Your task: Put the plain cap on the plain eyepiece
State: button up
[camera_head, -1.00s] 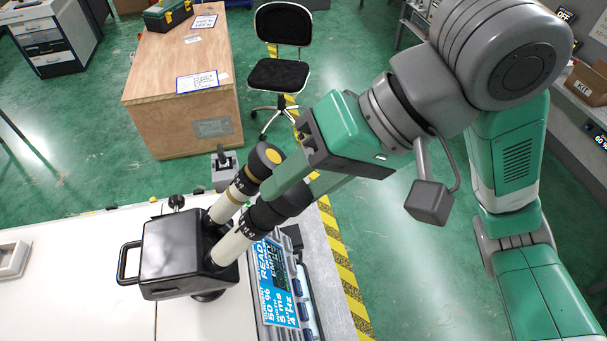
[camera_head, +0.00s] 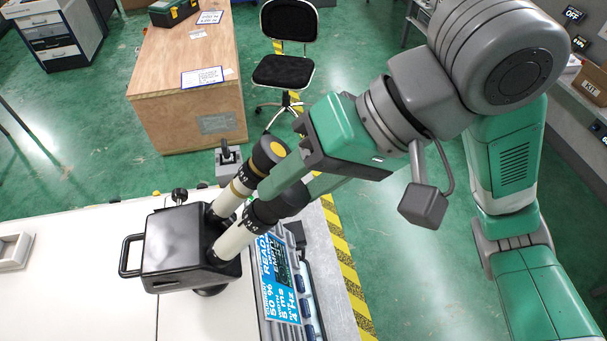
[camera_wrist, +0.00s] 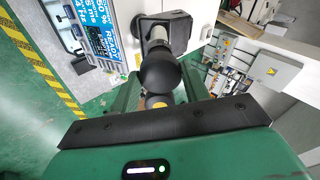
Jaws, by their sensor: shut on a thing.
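The black microscope head (camera_head: 178,246) stands on the white bench with two pale eyepieces pointing up and right. The plain eyepiece (camera_head: 233,240) is the nearer one, with a black upper section. The other eyepiece (camera_head: 232,196) has a gold ring and wears a black cap with a yellow dot (camera_head: 277,149). My gripper (camera_head: 279,200) is shut on the plain cap (camera_head: 288,203), black and rounded, at the plain eyepiece's upper end and roughly in line with it. The plain cap (camera_wrist: 160,70) covers the tube's end in the wrist view; I cannot tell whether it is fully seated.
A control unit with a blue display (camera_head: 276,281) sits close below the eyepieces. A small joystick box (camera_head: 228,161) stands behind them. A wooden crate (camera_head: 188,85) and a black chair (camera_head: 283,70) are farther back.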

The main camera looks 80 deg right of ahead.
jog(key=shift+w+a+f, duration=0.15)
jog(key=shift+w+f, duration=0.1)
jog(key=shift+f, duration=0.1)
jog(key=o, duration=1.4)
jog(key=shift+c, duration=0.2)
jog(key=shift+r, duration=0.1)
jog(key=p+v, duration=0.2)
jog(key=v, duration=0.1)
jog(key=p+v, duration=0.1)
jog(key=shift+s+d+r, duration=0.15)
jog(key=shift+d+r, duration=0.2)
